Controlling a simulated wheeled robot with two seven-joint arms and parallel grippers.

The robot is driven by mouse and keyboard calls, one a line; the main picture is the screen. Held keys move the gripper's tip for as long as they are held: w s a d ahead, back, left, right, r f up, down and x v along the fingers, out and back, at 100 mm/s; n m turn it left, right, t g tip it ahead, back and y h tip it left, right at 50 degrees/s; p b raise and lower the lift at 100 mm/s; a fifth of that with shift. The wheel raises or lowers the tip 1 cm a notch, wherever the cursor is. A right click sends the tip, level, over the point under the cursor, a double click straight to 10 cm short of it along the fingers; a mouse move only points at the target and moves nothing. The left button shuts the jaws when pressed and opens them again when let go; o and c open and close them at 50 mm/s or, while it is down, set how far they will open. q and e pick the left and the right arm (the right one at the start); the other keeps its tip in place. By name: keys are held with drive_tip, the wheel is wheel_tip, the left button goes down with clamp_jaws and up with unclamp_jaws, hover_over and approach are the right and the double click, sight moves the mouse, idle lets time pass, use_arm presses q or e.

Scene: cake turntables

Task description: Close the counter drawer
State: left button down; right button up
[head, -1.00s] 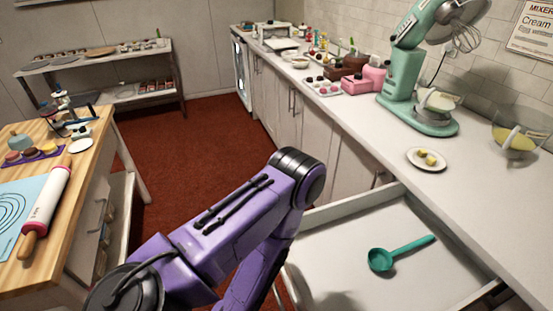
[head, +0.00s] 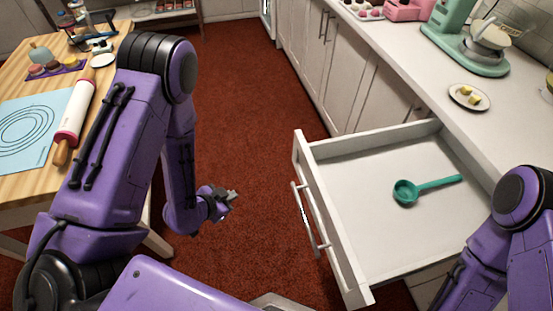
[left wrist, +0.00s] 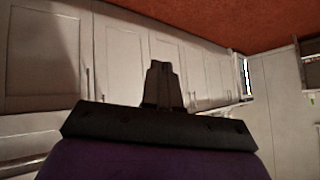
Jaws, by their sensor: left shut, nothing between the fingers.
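The counter drawer (head: 331,221) is pulled far out from under the white counter. Its front has a long bar handle (head: 306,222) facing left. A teal ladle (head: 405,191) lies inside on the drawer floor. My left gripper (head: 232,197) is shut and empty, over the red floor to the left of the drawer front, apart from the handle. In the left wrist view its shut fingers (left wrist: 164,84) point toward white cabinet doors. My right arm shows at the lower right beside the drawer; its gripper is out of view.
A wooden table (head: 98,97) with a rolling pin (head: 75,122) and a blue mat stands at left. The counter (head: 432,78) holds a mint mixer (head: 466,45) and a plate with yellow pieces (head: 468,97). Red floor (head: 250,120) lies open between.

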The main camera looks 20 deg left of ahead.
use_arm(q)
drive_tip(key=w+d+r+m+t+h+b, duration=0.2)
drive_tip(key=w+r+m+h, duration=0.4)
drive_tip(key=m, duration=0.6)
drive_tip(key=m+g+h+b, duration=0.15)
drive_tip(key=m+h, duration=0.25)
drive_tip(key=m, duration=0.7)
approach(298, 158)
drive_tip(key=shift+g, duration=0.45)
drive_tip(key=p+x, duration=0.1)
drive_tip(key=x, duration=0.2)
drive_tip(key=p+x, duration=0.1)
drive_tip(key=x, duration=0.2)
drive_tip(key=shift+w+a+f+p, duration=0.1)
drive_tip(key=shift+w+a+p, duration=0.1)
drive_tip(key=shift+w+p, duration=0.15)
drive_tip(key=shift+w+d, duration=0.1)
drive_tip(key=shift+d, duration=0.1)
use_arm(e)
drive_tip(key=shift+f, duration=0.95)
